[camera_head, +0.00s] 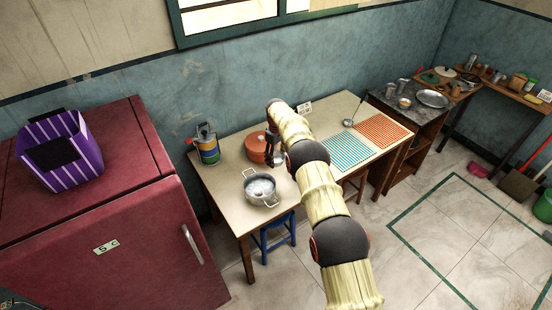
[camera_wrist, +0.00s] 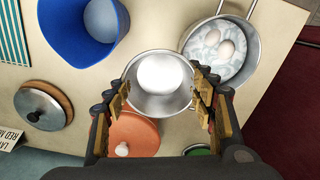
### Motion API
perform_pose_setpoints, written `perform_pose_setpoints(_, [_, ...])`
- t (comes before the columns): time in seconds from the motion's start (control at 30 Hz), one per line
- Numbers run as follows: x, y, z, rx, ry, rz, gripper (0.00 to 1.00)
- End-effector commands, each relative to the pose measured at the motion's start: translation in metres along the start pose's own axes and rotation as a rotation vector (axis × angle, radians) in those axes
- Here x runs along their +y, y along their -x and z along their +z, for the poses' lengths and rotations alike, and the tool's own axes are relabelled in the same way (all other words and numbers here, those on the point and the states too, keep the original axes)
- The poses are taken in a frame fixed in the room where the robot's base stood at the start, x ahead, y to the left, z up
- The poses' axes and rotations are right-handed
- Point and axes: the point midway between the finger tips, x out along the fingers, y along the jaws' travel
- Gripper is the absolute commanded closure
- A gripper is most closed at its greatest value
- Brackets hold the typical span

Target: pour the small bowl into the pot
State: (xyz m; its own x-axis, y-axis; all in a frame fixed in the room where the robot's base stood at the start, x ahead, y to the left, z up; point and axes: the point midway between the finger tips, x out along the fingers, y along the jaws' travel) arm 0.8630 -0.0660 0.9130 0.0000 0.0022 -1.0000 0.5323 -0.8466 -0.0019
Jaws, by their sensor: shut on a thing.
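My gripper (camera_wrist: 162,98) is shut on the small metal bowl (camera_wrist: 133,94), with a finger on either side of it. The bowl shows a smooth white rounded shape inside; I cannot tell exactly what it is. The silver pot (camera_wrist: 242,78) is at the upper right in the wrist view, apart from the bowl, with two pale eggs visible inside. In the head view the pot (camera_head: 262,201) stands at the near left of the table, with two handles. My gripper (camera_head: 273,155) is just behind it; the bowl cannot be made out there.
An orange lidded pot (camera_wrist: 141,146) lies beneath my gripper. A blue container (camera_wrist: 60,28) and a grey lid (camera_wrist: 43,106) are at the left in the wrist view. Teal and orange mats (camera_head: 347,152) cover the right side.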

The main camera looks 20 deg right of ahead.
Motion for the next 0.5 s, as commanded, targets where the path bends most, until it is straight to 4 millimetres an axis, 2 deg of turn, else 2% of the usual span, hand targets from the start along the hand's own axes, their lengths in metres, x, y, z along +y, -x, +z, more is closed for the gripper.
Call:
perform_pose_setpoints(0.17, [0.000,0.006,0.000,0.001,0.000,0.001,0.70])
perform_pose_setpoints(0.5, [0.000,0.036,0.000,0.001,-0.001,0.002,0.70])
